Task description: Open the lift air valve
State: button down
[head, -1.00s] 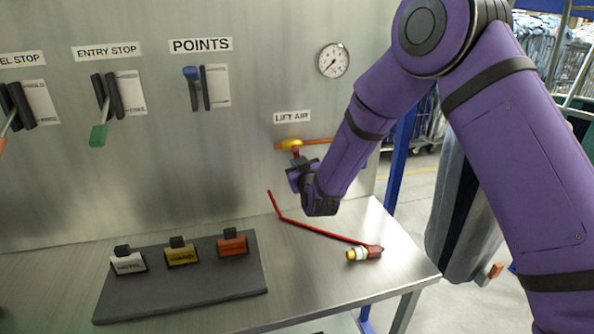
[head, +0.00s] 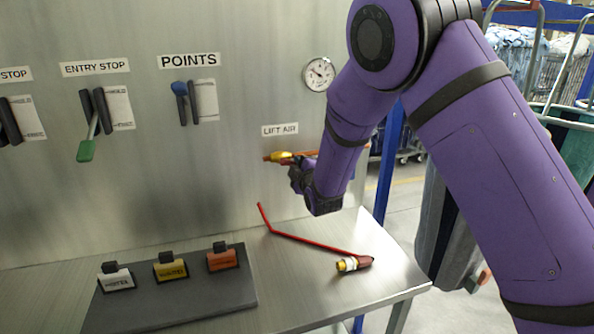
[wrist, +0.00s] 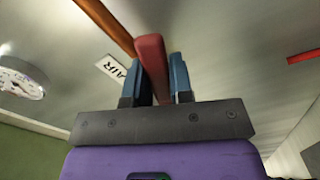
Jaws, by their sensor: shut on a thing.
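The lift air valve (head: 282,157) sits on the upright metal panel under the LIFT AIR label (head: 280,130). It has a yellow body on an orange pipe, which also shows in the wrist view (wrist: 105,25). My gripper (head: 301,172) is at the valve, just right of and below the yellow body. In the wrist view its two blue fingers (wrist: 160,82) stand on either side of the red valve handle (wrist: 152,62) and are shut on it. In the head view my gripper and arm hide most of the handle and the pipe's right part.
A round gauge (head: 318,75) is above right of the valve. A red rod (head: 310,240) and a yellow-tipped fitting (head: 348,264) lie on the bench below. A dark mat (head: 180,310) with three tags is at left. Other levers, such as POINTS (head: 181,100), are further left.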

jog(key=shift+d+r+n, duration=0.1)
jog(key=shift+r+n, duration=0.35)
jog(key=shift+n, duration=0.6)
jog(key=shift+d+r+n, duration=0.1)
jog(key=shift+r+n, duration=0.3)
jog(key=shift+n, duration=0.65)
jog(key=c, duration=1)
grip_release()
jog(key=v, duration=1)
jog(key=shift+s, duration=0.35)
jog(key=shift+r, duration=0.1)
